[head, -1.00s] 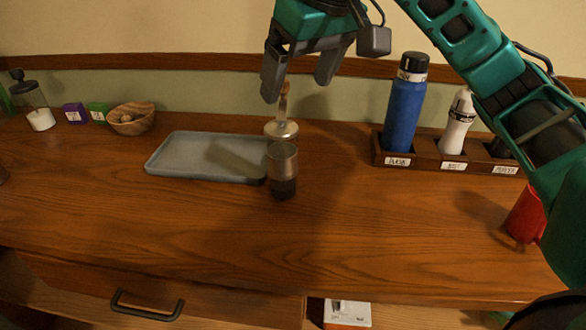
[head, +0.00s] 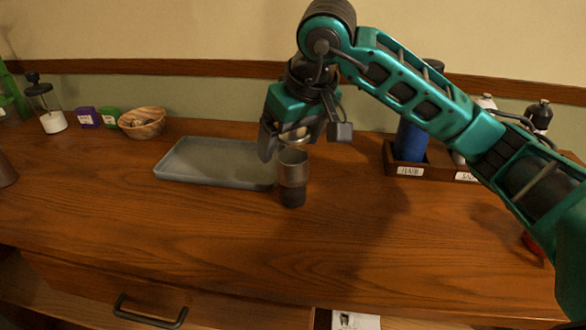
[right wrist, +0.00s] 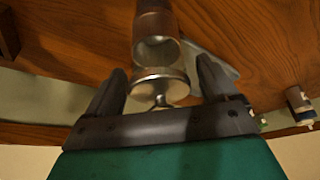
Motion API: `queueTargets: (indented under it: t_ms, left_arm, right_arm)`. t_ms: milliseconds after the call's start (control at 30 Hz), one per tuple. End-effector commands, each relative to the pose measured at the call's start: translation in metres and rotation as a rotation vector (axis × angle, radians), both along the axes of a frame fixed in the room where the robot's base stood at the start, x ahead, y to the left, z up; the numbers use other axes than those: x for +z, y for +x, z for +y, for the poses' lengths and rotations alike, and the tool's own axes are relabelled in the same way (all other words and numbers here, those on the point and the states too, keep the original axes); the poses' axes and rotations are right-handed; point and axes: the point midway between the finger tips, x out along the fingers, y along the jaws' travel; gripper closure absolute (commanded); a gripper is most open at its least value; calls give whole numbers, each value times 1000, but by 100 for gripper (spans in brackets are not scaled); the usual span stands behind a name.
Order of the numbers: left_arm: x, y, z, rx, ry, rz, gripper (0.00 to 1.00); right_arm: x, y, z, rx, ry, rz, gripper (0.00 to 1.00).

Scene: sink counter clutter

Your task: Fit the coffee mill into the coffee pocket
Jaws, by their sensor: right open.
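The coffee mill (head: 292,178) appears to be the upright cylinder on the counter, with a dark lower part, a grey see-through upper part and a round metal top. It stands just right of the grey tray. In the right wrist view the mill (right wrist: 158,85) shows its metal top and small knob between the fingers. My right gripper (head: 291,147) is open, pointing down around the top; its fingers (right wrist: 160,66) stand apart on either side. A wooden rack (head: 437,172) with labelled pockets stands at the right; I cannot read which pocket is coffee. My left gripper is out of view.
The rack holds a blue bottle (head: 410,142), partly behind my right arm, and other bottles. The grey tray (head: 215,183) is empty. A wooden bowl (head: 142,123), small boxes and a jar (head: 50,115) stand at the back left. The front counter is clear.

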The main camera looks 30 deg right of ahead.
Motion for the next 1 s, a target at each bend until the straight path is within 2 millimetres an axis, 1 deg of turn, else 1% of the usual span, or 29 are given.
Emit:
queueTargets:
  t_ms: [133, 1000]
  left_arm:
    - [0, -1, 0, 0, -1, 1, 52]
    - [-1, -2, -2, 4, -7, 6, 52]
  right_arm:
    - [0, 0, 0, 0, 0, 0, 13]
    - [1, 0, 0, 0, 1, 0, 97]
